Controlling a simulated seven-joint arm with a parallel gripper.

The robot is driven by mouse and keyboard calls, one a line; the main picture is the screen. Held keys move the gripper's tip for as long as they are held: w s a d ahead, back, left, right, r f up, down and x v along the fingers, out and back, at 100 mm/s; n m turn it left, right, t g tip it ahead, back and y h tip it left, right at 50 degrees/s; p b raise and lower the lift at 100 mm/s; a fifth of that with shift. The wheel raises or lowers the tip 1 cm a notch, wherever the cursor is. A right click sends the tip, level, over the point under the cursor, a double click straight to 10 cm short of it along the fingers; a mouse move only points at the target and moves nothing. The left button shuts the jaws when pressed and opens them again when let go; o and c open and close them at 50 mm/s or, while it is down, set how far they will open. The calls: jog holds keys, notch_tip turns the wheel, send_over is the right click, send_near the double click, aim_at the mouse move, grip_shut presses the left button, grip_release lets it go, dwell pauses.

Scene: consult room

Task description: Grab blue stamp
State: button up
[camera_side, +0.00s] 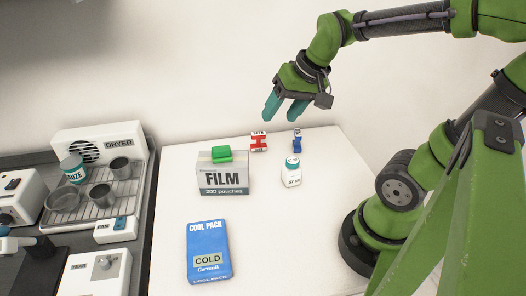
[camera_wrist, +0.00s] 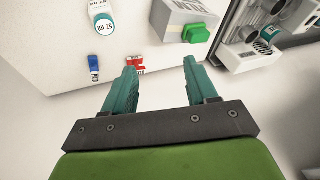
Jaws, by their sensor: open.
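The blue stamp (camera_side: 297,143) stands on the white table near its back edge, behind the white bottle. In the wrist view the blue stamp (camera_wrist: 94,66) is at the left, outside the fingers. A red stamp (camera_side: 259,141) stands to its left; it also shows in the wrist view (camera_wrist: 135,64), near the left fingertip. My gripper (camera_side: 285,112) is open and empty, raised above the back of the table. Its teal fingers (camera_wrist: 160,66) are spread in the wrist view, with bare table and edge between them.
A white bottle (camera_side: 291,171) stands in front of the blue stamp. A film box (camera_side: 223,175) with a green item (camera_side: 221,154) on top is to the left. A blue cold pack (camera_side: 208,250) lies in front. A dryer (camera_side: 98,150) and tray of cups are at far left. The table's front right is clear.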

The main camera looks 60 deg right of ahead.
jog(key=w+d+f+m+g, duration=0.2)
jog(key=w+d, duration=0.1)
jog(key=d, duration=0.5)
jog(key=m+g+h, duration=0.1)
jog(key=m+g, duration=0.2)
send_near(298, 132)
jog(key=f, duration=0.6)
jog(key=shift+s+f, duration=0.25)
jog(key=shift+s, duration=0.15)
jog(key=f, duration=0.2)
jog(key=w+f, duration=0.1)
jog(key=f, duration=0.2)
jog(key=shift+d+f, duration=0.2)
jog(key=shift+f, duration=0.05)
grip_shut()
